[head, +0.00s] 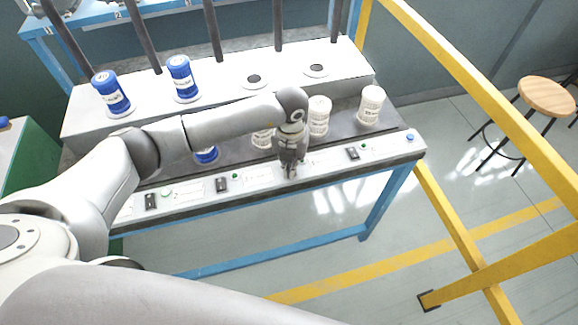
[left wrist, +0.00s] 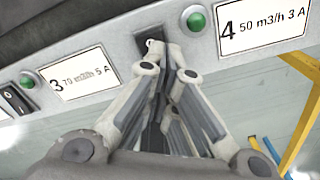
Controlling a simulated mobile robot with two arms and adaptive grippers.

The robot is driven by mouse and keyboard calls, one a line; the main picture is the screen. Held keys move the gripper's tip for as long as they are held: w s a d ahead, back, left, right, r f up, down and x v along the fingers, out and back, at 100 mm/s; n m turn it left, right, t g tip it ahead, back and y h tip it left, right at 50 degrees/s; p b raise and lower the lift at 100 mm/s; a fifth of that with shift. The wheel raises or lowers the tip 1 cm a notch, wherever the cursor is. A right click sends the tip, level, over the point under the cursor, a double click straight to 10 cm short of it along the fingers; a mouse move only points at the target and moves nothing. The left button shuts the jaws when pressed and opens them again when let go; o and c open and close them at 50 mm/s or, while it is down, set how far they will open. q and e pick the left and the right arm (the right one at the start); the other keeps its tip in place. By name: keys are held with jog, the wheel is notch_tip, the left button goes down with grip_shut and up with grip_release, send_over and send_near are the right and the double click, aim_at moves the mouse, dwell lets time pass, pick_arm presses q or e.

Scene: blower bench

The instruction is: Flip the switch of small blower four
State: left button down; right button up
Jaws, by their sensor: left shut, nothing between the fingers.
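My left gripper (head: 291,175) is shut and empty, reaching down to the white front panel (head: 185,199) of the bench. In the left wrist view its closed fingertips (left wrist: 153,46) are at a dark switch plate (left wrist: 150,28), between the label numbered 3 (left wrist: 76,74) and the label numbered 4 (left wrist: 263,24). The fingers hide most of that switch; contact and its position cannot be told. A green lamp (left wrist: 195,20) sits between it and label 4. Another black switch (head: 352,153) on the panel is uncovered, to the right of the gripper. My right gripper is not in view.
Blue canisters (head: 111,93) stand on the raised shelf; white ribbed ones (head: 370,106) stand on the lower ledge. More switches (head: 222,184) line the panel at left; a blue button (head: 409,137) is at its right end. Yellow rails (head: 480,90) and a stool (head: 548,95) are at right.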

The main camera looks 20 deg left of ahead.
pick_arm(q)
jog(key=shift+s, duration=0.1)
jog(key=shift+r+p, duration=0.75)
jog(key=shift+r, duration=0.05)
jog(key=shift+r+p, duration=1.6)
jog(key=shift+r, duration=1)
